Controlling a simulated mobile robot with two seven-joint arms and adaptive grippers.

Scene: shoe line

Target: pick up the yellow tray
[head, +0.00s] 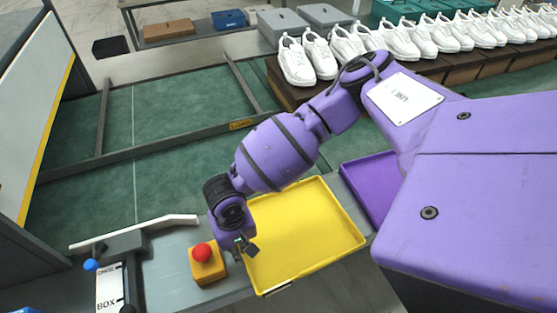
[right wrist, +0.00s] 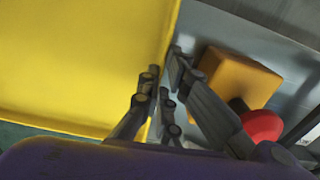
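The yellow tray (head: 305,228) is a shallow, empty tray at the lower middle of the head view, on the grey bench top. I cannot tell whether it is lifted off it. My right gripper (head: 245,248) is at the tray's left rim, pointing down. In the right wrist view, the fingers of this gripper (right wrist: 164,65) are close together with the rim of the yellow tray (right wrist: 80,60) between them, one finger inside and one outside. They look closed on the rim. My left gripper is not in view.
An orange box with a red button (head: 202,252) stands just left of the gripper; it also shows in the right wrist view (right wrist: 240,75). A purple tray (head: 372,187) lies right of the yellow one. White shoes (head: 365,42) line the back. A green conveyor (head: 165,130) lies beyond.

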